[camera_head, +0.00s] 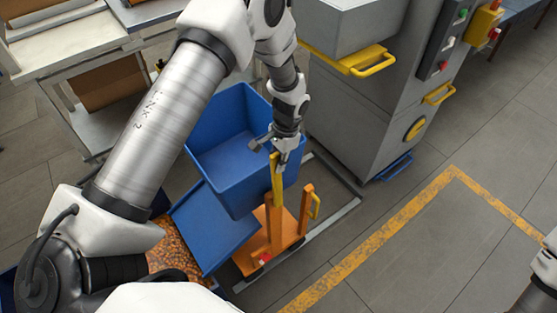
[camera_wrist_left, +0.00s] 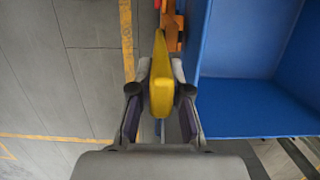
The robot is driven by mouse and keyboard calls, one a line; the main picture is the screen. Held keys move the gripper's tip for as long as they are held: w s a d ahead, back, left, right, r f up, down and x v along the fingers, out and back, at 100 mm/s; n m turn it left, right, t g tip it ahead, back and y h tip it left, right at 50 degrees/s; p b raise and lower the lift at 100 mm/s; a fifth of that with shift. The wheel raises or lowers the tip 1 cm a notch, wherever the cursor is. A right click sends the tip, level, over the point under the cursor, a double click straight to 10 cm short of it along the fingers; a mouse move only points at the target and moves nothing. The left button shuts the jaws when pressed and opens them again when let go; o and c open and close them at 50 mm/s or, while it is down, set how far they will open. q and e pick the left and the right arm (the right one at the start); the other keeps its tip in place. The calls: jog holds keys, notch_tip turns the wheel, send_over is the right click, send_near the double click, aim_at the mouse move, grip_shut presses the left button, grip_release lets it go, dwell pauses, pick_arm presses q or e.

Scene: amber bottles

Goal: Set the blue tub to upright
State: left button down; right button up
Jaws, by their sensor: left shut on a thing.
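The blue tub (camera_head: 228,135) is open, and I see into its inside. It looks tilted toward the lower left, where a flat blue panel (camera_head: 213,228) slopes down to a heap of small amber items (camera_head: 172,252). An orange stand (camera_head: 272,240) is beside and below the tub. My left gripper (camera_head: 280,152) is shut on the upper end of a yellow lever (camera_head: 276,180) at the tub's right side. In the left wrist view the lever (camera_wrist_left: 161,75) is between the two fingers, and the tub (camera_wrist_left: 235,65) is right of it. My right gripper is out of view.
A grey machine (camera_head: 365,110) with yellow handles stands close to the right of the tub. A table (camera_head: 70,50) is at the upper left. Open floor with a yellow line (camera_head: 370,253) lies at the lower right. Part of my right arm shows at the right edge.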

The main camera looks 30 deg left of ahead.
pick_arm(q)
jog(key=c, duration=1.3)
grip_release()
jog(key=shift+s+f, duration=0.1)
jog(key=shift+c, duration=0.2)
jog(key=shift+o, duration=1.1)
jog(key=shift+w, duration=0.2)
notch_tip(320, 180, up, 12)
jog(key=w, duration=0.2)
jog(key=shift+d+f, duration=0.15)
jog(key=shift+d, duration=0.3)
